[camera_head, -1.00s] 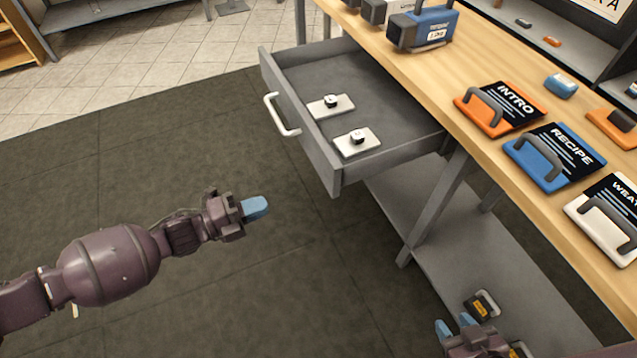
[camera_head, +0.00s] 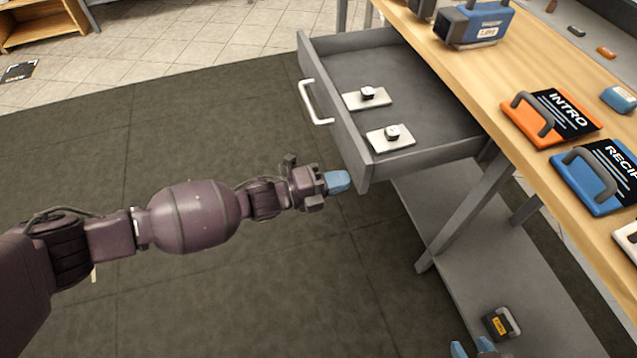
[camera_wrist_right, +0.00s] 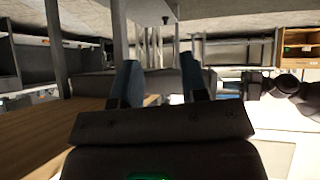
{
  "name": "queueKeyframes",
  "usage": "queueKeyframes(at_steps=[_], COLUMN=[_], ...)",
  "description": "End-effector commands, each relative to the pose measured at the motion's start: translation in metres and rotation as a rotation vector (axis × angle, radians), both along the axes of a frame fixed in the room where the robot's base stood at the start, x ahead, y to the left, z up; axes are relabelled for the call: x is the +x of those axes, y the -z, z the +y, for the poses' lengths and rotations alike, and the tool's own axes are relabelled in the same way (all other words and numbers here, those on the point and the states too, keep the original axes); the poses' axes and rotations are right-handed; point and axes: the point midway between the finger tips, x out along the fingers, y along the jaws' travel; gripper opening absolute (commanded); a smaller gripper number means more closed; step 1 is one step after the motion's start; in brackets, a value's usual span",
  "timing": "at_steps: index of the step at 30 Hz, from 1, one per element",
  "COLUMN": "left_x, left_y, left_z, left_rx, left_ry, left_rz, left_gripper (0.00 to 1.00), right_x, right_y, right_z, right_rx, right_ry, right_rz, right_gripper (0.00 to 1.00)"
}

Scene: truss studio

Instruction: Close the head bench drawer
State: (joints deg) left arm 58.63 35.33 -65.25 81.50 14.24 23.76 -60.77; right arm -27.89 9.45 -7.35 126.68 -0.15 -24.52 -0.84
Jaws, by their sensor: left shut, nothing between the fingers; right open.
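The grey drawer (camera_head: 430,115) stands pulled out from under the wooden bench (camera_head: 460,70) in the head view. It has a pale handle (camera_head: 316,103) on its front and holds two white plates with small dark-topped knobs (camera_head: 367,99). My left gripper (camera_head: 338,182) is shut and empty, with blue fingertips just left of the drawer's near front corner; whether they touch it I cannot tell. My right gripper shows at the bottom edge of the head view (camera_head: 472,349), below the bench, and in the right wrist view (camera_wrist_right: 160,80), where its blue fingers are apart with nothing between them.
On the bench top lie an orange INTRO board (camera_head: 548,117), a blue RECIPE board (camera_head: 600,175) and a blue case (camera_head: 475,23). A grey lower shelf (camera_head: 490,265) holds a dark item with a yellow label (camera_head: 502,323). Dark floor left of the drawer is clear.

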Motion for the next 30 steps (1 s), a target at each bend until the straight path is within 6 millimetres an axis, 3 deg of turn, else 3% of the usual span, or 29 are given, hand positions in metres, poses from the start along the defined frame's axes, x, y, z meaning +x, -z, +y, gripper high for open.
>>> queueKeyframes(at_steps=[6,22,26,30], left_x=[0.004,0.006,0.010,0.017], left_y=[0.001,0.000,0.002,0.003], left_z=[-0.015,-0.021,-0.033,-0.058], left_rx=[0.001,-0.001,-0.001,-0.003], left_ry=[0.001,0.001,0.000,0.002], left_rz=[0.001,0.001,0.001,0.004], left_gripper=[0.00,0.00,0.00,0.00], right_x=[0.003,0.002,0.000,-0.002], right_y=[-0.003,0.000,0.004,0.009], right_z=[0.001,0.001,0.001,0.001], right_rx=[-0.004,-0.007,-0.010,-0.017], right_ry=[-0.007,-0.008,-0.012,-0.020], right_rz=[-0.010,-0.004,0.004,0.010], right_gripper=[0.40,0.40,0.40,0.40])
